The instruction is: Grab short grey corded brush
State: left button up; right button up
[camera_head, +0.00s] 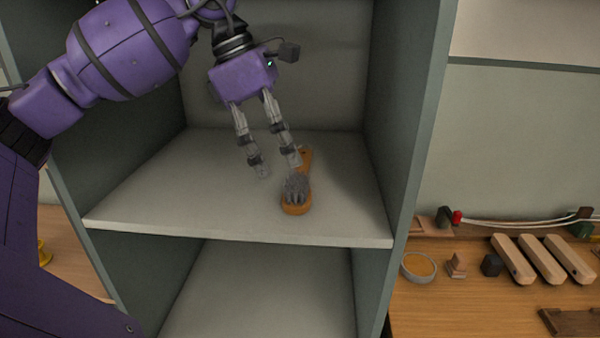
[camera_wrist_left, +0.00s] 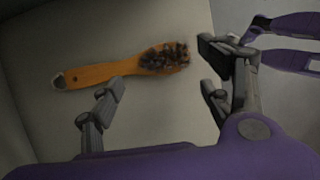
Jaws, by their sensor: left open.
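A brush (camera_head: 296,186) with an orange-brown wooden handle and short grey bristles lies on the shelf, bristles up. Its bristle end points to the front of the shelf and its handle runs back. In the left wrist view the brush (camera_wrist_left: 120,70) lies across the upper middle, with a hole at the handle's end. My left gripper (camera_head: 279,169) is open, fingers pointing down, above and just left of the brush; nothing is between its fingers. In the left wrist view its fingertips (camera_wrist_left: 160,90) spread wide on the near side of the brush. My right gripper is not in view.
The shelf board (camera_head: 170,200) is otherwise bare, between grey side walls (camera_head: 412,130). An empty compartment lies below. On the right, a wooden bench (camera_head: 440,300) holds a bowl (camera_head: 418,266), several wooden blocks (camera_head: 540,258) and a cable.

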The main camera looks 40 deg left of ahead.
aim_at(294, 178)
pick_arm(q)
jog(key=x, duration=0.3)
jog(key=p+x, duration=0.1)
jog(key=x, duration=0.2)
jog(key=shift+s+d+f, duration=0.15)
jog(key=shift+s+f, duration=0.05)
jog(key=shift+c, duration=0.3)
jog(key=c, duration=1.1)
jog(key=shift+o, duration=0.2)
jog(key=shift+r, duration=0.1)
